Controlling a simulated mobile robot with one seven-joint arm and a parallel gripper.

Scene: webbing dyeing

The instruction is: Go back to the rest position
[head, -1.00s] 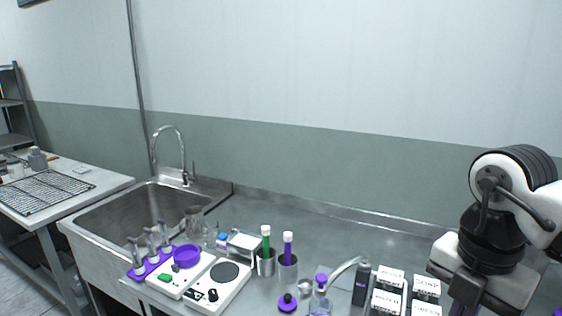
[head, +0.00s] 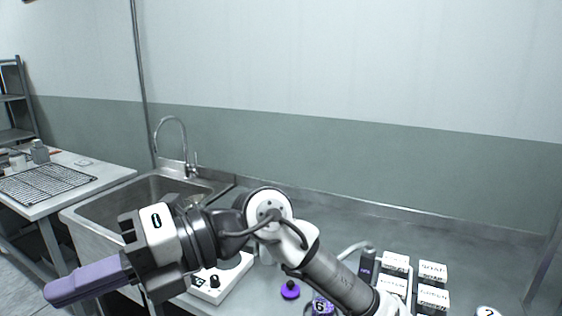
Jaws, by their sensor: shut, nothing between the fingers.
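My gripper (head: 52,296) is at the lower left of the head view, at the end of my arm, which reaches in from the lower right. Its purple-grey fingers lie together, pointing left and slightly down, with nothing between them. It is in front of the counter, near the front of the sink (head: 112,194). My arm and wrist hide the middle of the counter, including most of the items left of the white device with a knob (head: 208,291).
Several white labelled boxes (head: 431,297) stand on the counter at the lower right, beside a dark bottle (head: 367,262). A purple knob-topped lid (head: 290,290) lies near my arm. A faucet (head: 187,150) rises behind the sink. A wire rack (head: 42,184) lies on the left table.

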